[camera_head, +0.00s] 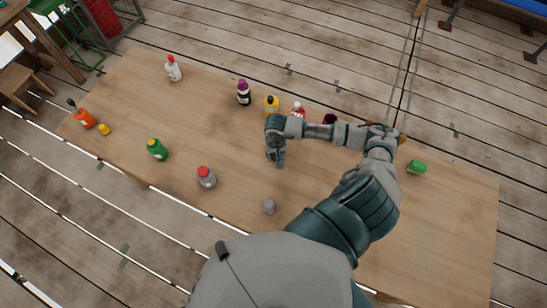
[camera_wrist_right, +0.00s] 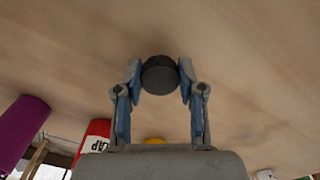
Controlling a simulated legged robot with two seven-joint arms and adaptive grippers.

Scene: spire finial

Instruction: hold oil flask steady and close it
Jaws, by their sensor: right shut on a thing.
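My right gripper (camera_head: 277,156) points down over the middle of the table. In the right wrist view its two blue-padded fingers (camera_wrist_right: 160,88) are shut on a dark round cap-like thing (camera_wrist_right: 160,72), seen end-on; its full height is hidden. In the head view my gripper covers most of it. No bottle is plainly labelled as the oil flask, so I cannot tell which one it is. A grey bottle with a red cap (camera_head: 206,177) stands left of the gripper, and a small grey piece (camera_head: 269,206) sits nearer to me. My left gripper is not in view.
The wooden table (camera_head: 440,230) also holds a white bottle (camera_head: 173,70), a purple-capped bottle (camera_head: 243,93), a yellow one (camera_head: 271,104), a red one (camera_head: 298,109), an orange one (camera_head: 83,117), a green one (camera_head: 157,150) and a green block (camera_head: 416,167). The table's right front is clear.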

